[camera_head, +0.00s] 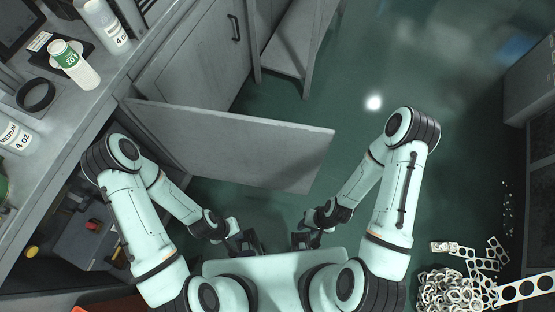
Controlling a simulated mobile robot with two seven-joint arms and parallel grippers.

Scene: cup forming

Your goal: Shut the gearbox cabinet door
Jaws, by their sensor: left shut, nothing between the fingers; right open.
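The grey cabinet door (235,142) stands swung open. It reaches out to the right from the cabinet front below the counter, ahead of my arms. The opening at the lower left shows the cabinet's dark inside with a grey machine unit (85,235) and a small red part. My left gripper (246,246) is shut and empty, low in front of my body, on the near side of the door and apart from it. My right gripper (302,242) is open and empty, to the right of the left one, also clear of the door. My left arm hides part of the cabinet opening.
The counter (120,80) at the left holds labelled bottles (75,65) and a black ring (36,95). A closed cabinet door with a dark handle (235,28) and a grey shelf unit (290,45) stand beyond. Punched metal scrap (450,290) lies at lower right. The green floor is clear mid-right.

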